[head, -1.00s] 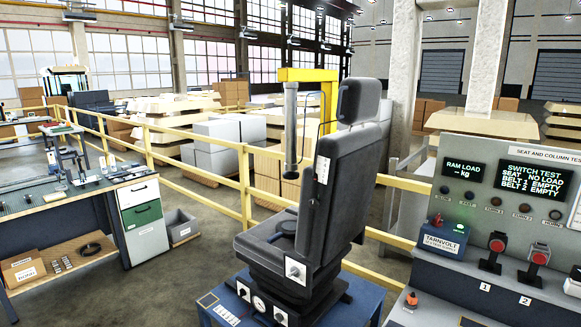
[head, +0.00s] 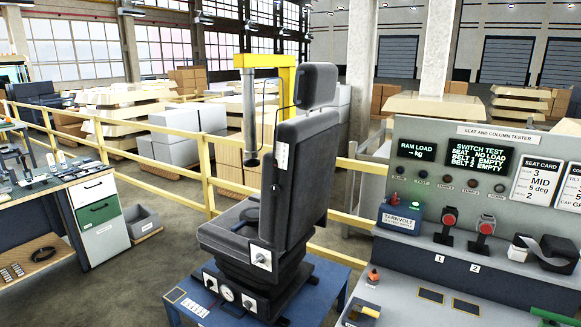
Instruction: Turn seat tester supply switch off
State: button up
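The seat and column tester panel (head: 377,176) stands at the right, with lit screens reading RAM LOAD and SWITCH TEST. At its lower left sits a blue and white supply box labelled TARNVOLT (head: 401,219). A small green light (head: 417,204) glows on the box, and a red part shows on its top left; the switch lever is too small to make out. The black seat (head: 286,175) stands on a blue stand (head: 337,275) left of the panel. My gripper is not in view.
Two red-topped buckle stands (head: 447,222) marked 1 and 2 stand on the panel's ledge. A black device with a grey strap (head: 546,250) is to their right. A yellow railing (head: 207,175) runs behind the seat. A workbench (head: 70,215) is at the left.

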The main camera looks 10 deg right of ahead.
aim_at(393, 201)
jog(key=i+l+u, duration=0.2)
jog(key=u, duration=0.2)
jog(key=i+l+u, duration=0.15)
jog(key=l+u, duration=0.25)
jog(key=i+l+u, duration=0.1)
jog(key=l+u, duration=0.3)
jog(key=l, duration=0.1)
